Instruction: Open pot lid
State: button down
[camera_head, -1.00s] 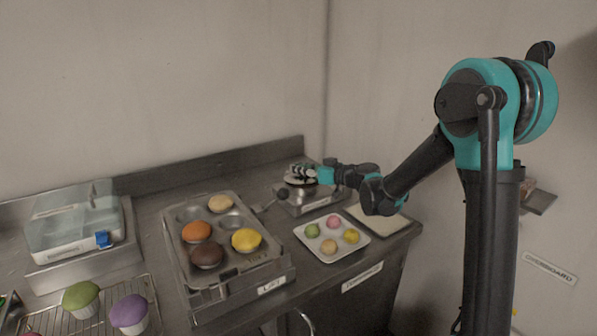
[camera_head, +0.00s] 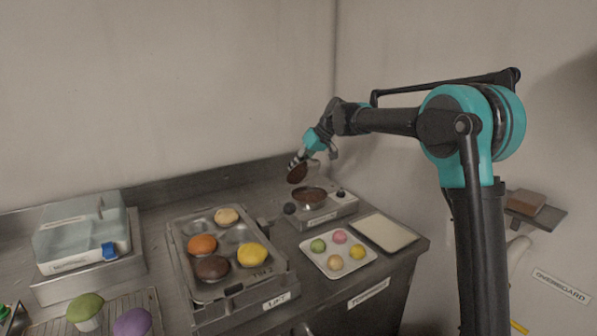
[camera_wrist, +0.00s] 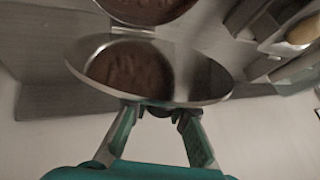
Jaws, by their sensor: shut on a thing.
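The pot (camera_head: 310,203) sits on the small burner unit at the back right of the counter. Its top is uncovered and its inside looks dark brown. The round lid (camera_head: 298,175) is steeply tilted above the pot's far left side. In the wrist view the lid (camera_wrist: 205,80) is a shiny disc with a brown middle, and a small metal piece lies between it and the pot (camera_wrist: 145,10); I cannot tell if it joins them. My gripper (camera_wrist: 160,110) is shut at the lid's edge, likely on its knob, which the fingers mostly hide. It also shows in the head view (camera_head: 296,163).
The burner unit (camera_head: 325,215) has dark knobs. A small tray of colored balls (camera_head: 316,258) and a pale flat tray (camera_head: 384,232) lie in front. A muffin pan (camera_head: 190,285) stands left. The wall rises close behind the counter.

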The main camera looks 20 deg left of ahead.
jog(key=shift+w+a+f+m+g+h, duration=0.15)
jog(key=shift+w+a+f+g+h, duration=0.15)
jog(key=shift+w+a+g+h, duration=0.45)
jog(key=shift+w+a+f+m+g+h, duration=0.15)
jog(key=shift+w+a+f+g+h, duration=0.15)
jog(key=shift+w+a+h, duration=0.45)
jog(key=shift+w+a, duration=0.1)
jog(key=shift+a, duration=0.15)
jog(key=shift+w+d, duration=0.1)
dwell(0.3)
jog(key=c, duration=1.5)
grip_release()
jog(key=shift+c, duration=0.2)
jog(key=v, duration=1.2)
jog(key=shift+d, duration=0.25)
